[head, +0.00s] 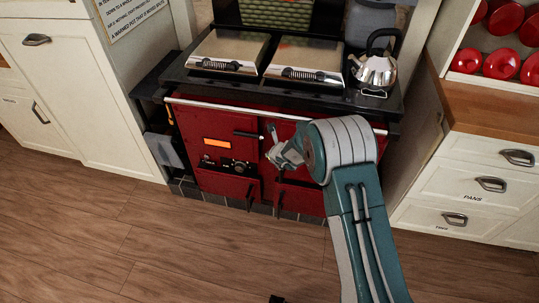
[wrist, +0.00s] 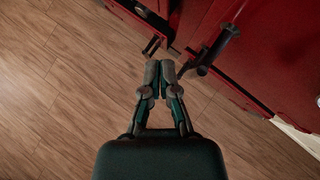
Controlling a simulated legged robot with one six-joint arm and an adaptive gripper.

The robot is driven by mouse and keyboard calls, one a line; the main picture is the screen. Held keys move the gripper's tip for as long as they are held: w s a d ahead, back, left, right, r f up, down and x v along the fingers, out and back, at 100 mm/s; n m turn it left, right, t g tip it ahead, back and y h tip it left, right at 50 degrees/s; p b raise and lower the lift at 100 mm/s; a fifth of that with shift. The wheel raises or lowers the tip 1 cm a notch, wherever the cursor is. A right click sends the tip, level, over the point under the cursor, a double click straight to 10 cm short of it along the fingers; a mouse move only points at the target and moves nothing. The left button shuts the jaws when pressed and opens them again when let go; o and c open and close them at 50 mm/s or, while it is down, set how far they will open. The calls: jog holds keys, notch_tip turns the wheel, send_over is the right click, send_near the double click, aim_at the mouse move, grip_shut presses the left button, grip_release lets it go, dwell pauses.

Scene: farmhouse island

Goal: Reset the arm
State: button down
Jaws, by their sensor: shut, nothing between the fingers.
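My gripper (wrist: 160,72) is shut and empty in the wrist view, its two fingertips together over the wood floor beside the red stove (wrist: 270,45). In the head view my gripper (head: 272,143) is in front of the red stove (head: 224,182), at the height of its doors, and my arm reaches up from the lower right. Whether the fingertips touch the stove front cannot be told. A dark door handle (wrist: 215,50) lies just right of the fingertips in the wrist view.
A silver kettle (head: 376,72) stands on the stove's right end. A rail (head: 220,108) runs along the stove front. White cabinets stand left (head: 80,90) and right (head: 465,185), with red dishes (head: 500,64) on a shelf. The wood floor (head: 160,240) in front is clear.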

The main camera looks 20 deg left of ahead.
jog(key=shift+s+d+r, duration=0.2)
jog(key=shift+s+r, duration=0.3)
jog(key=shift+r, duration=0.05)
jog(key=shift+a, duration=0.1)
jog(key=s+d+r+n+y, duration=0.15)
jog(key=r+n, duration=0.25)
jog(key=r, duration=0.5)
jog(key=s+d+r+n+y, duration=0.1)
jog(key=d+r+n, duration=0.25)
jog(key=r, duration=0.65)
jog(key=s+d+r+n, duration=0.6)
jog(key=s+r+n, duration=0.15)
jog(key=r, duration=0.25)
jog(key=s+d+r+n+h, duration=0.1)
jog(key=s+d+n+h, duration=0.3)
jog(key=s+d, duration=0.7)
jog(key=s+d+r+n+g+h, duration=0.1)
jog(key=s+d+n+h, duration=0.3)
jog(key=s+d+n, duration=0.5)
jog(key=s+d+r, duration=0.1)
jog(key=s+d, duration=0.1)
jog(key=s, duration=0.4)
jog(key=shift+d+r, duration=0.25)
jog(key=shift+d, duration=0.05)
